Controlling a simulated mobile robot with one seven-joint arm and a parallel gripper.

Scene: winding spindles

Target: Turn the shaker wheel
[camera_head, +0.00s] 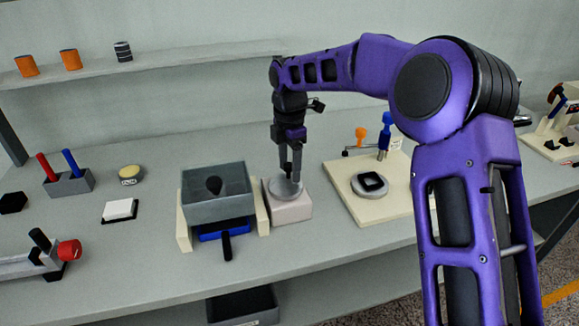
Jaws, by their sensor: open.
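The shaker is a grey open box (217,207) with a dark object inside, set between cream side plates over a blue part (210,236). A grey round wheel (284,192) sits on top of a pale block (289,209), just right of the shaker box. My gripper (290,179) points down at the wheel, its fingers open and at the wheel's top. The fingers hide part of the wheel, and I cannot tell whether they touch it. A black handle (227,247) sticks out at the front of the shaker.
A cream board (345,200) with a grey round fitting and blue and orange knobs stands to the right. To the left are a white block (120,210), a yellow-topped round piece (131,174) and a holder with red and blue sticks (69,182). The bench front is mostly clear.

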